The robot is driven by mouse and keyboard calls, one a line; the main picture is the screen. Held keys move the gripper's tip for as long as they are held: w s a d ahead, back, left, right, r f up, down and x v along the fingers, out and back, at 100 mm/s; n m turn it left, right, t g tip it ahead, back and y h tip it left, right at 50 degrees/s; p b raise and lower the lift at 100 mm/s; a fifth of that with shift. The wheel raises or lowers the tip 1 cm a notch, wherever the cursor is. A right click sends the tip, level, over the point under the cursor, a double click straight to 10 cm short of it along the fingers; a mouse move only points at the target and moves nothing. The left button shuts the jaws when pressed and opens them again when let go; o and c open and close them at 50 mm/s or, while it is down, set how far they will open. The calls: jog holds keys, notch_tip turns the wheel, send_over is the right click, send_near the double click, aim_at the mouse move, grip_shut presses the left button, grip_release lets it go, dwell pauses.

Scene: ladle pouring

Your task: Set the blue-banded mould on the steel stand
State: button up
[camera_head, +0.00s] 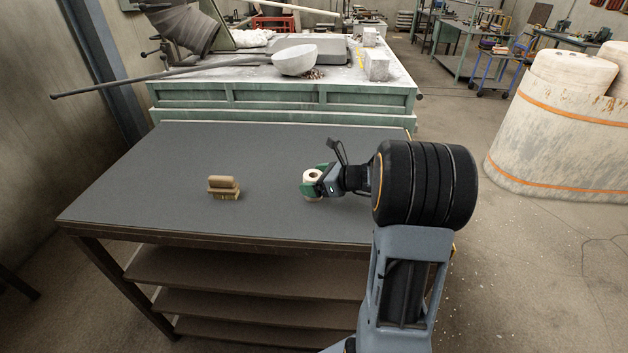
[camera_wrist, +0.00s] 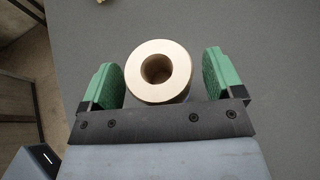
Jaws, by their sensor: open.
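A cream, ring-shaped mould (camera_head: 313,175) with a round hole stands on the dark table, right of its middle. My gripper (camera_head: 316,181) is around it, open, with green finger pads on both sides. In the wrist view the mould (camera_wrist: 158,93) is seen from above between the two pads of my gripper (camera_wrist: 160,79). I cannot make out a steel stand in either view.
Behind is a green bench (camera_head: 290,95) with a long-handled ladle (camera_head: 295,61) and grey blocks (camera_head: 377,64). The table's left half is otherwise clear.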

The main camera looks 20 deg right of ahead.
jog(key=v, duration=1.1)
jog(key=s+a+n+g, duration=0.1)
jog(key=a+n, duration=0.1)
jog(key=a, duration=0.1)
jog(key=s+a+f+n+g, duration=0.1)
jog(key=a+n+g, duration=0.1)
jog(key=a, duration=0.1)
jog(key=s+a+n+g, duration=0.1)
jog(key=a+n, duration=0.1)
jog(key=n, duration=0.1)
jog(key=shift+a+f, duration=0.15)
jog(key=shift+a, duration=0.25)
jog(key=s+a+n, duration=0.1)
jog(key=s+a+n+g+h, duration=0.1)
jog(key=a+n, duration=0.1)
jog(key=s+a+f+n+g, duration=0.1)
jog(key=shift+a+n+h, duration=0.15)
jog(key=shift+n+h, duration=0.15)
jog(key=shift+n, duration=0.1)
jog(key=s+a+n+h, duration=0.2)
jog(key=s+n+h, duration=0.1)
jog(key=n, duration=0.5)
jog(key=s+a+f+n+g+h, duration=0.1)
jog(key=s+a+n+h, duration=0.1)
jog(key=s+n, duration=0.3)
jog(key=n+h, duration=0.1)
jog(key=n, duration=0.2)
jog(key=shift+f+n+h, duration=0.3)
jog(key=shift+n, duration=0.1)
jog(key=shift+a, duration=0.1)
